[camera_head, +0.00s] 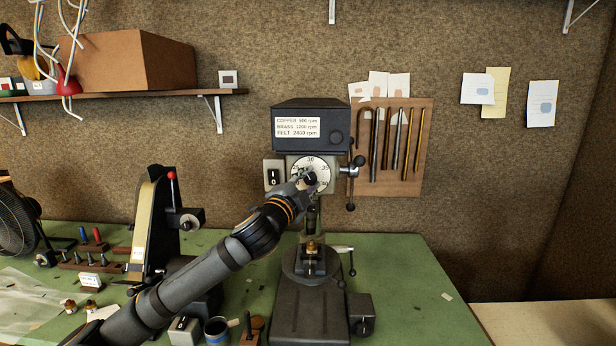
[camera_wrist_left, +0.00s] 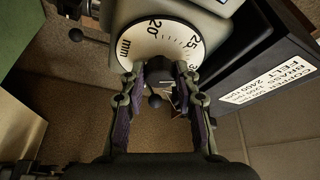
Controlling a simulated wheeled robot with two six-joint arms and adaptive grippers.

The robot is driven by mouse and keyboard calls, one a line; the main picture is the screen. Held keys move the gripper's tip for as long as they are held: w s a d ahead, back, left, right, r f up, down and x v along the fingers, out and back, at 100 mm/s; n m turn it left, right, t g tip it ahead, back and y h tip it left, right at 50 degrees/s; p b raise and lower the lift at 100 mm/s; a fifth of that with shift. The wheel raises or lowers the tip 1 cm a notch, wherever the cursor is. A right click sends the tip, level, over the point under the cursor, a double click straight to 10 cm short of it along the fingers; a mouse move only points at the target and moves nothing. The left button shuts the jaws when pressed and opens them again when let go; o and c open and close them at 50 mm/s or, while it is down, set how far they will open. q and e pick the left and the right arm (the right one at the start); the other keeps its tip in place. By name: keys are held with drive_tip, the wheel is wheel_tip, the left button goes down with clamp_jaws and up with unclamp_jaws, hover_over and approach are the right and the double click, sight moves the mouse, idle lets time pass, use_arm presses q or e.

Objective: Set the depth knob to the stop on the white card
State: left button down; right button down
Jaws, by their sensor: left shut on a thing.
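The drill press (camera_head: 311,124) stands on the bench and carries a round white depth dial (camera_head: 318,164) on its front. In the head view 30 is near the dial's top. The left wrist view shows the dial (camera_wrist_left: 150,42) with mm, 20 and 25. My left gripper (camera_head: 309,180) is at the dial's middle, shut on the depth knob, which the fingers mostly hide. In the left wrist view both fingertips (camera_wrist_left: 160,72) meet the dial's lower edge. A small white card (camera_head: 90,281) stands at the bench's left; its writing is too small to read.
A white speed label (camera_head: 298,127) is on the press head. A switch box (camera_head: 273,175) is left of the dial, and a lever (camera_head: 351,185) is close on its right. A belt machine (camera_head: 150,225) stands left of my arm. The green bench (camera_head: 410,285) is mostly clear at right.

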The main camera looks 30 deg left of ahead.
use_arm(q)
drive_tip(key=shift+f, duration=0.1)
idle(0.5)
drive_tip(key=c, duration=1)
unclamp_jaws()
